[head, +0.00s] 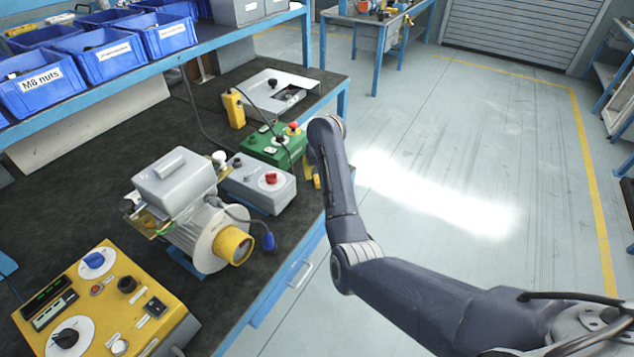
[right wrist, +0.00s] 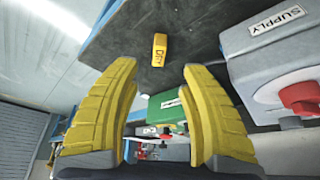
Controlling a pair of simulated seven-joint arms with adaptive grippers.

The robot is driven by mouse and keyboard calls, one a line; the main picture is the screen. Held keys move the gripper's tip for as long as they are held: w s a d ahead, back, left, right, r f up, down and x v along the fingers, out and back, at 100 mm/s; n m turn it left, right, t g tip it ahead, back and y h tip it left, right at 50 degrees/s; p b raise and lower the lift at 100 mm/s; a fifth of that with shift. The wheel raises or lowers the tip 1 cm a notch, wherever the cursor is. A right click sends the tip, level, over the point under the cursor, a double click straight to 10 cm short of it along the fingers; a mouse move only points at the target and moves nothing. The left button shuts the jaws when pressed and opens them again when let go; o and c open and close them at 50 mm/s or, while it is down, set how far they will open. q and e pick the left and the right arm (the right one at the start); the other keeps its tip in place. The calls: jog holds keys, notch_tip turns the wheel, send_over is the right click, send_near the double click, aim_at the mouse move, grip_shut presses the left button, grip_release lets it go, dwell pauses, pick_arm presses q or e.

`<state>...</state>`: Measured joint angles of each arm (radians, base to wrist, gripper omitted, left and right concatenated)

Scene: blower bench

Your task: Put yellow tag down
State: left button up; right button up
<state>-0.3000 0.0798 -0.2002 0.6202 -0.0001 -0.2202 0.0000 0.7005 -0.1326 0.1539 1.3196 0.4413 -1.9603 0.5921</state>
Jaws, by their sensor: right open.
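The yellow tag (right wrist: 160,50), with dark lettering, lies on the dark bench top in the right wrist view. My right gripper (right wrist: 160,72) has its two yellow fingers spread wide, and nothing is between them. The tag shows in the gap just beyond the fingertips, apart from both. In the head view my right gripper (head: 315,180) is mostly hidden behind its own arm at the bench's right edge; only a bit of yellow finger shows. I cannot make out the tag there. My left gripper is in neither view.
A grey supply box with a red knob (head: 271,178) stands close to the right gripper; it also shows in the right wrist view (right wrist: 265,75). A green box (head: 273,146) is behind it. The motor blower (head: 180,195) and yellow control panel (head: 110,300) stand nearer. Open floor lies right of the bench.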

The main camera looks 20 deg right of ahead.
aim_at(317, 179)
jog(key=shift+x, duration=4.15)
jog(key=shift+o, duration=0.2)
grip_shut()
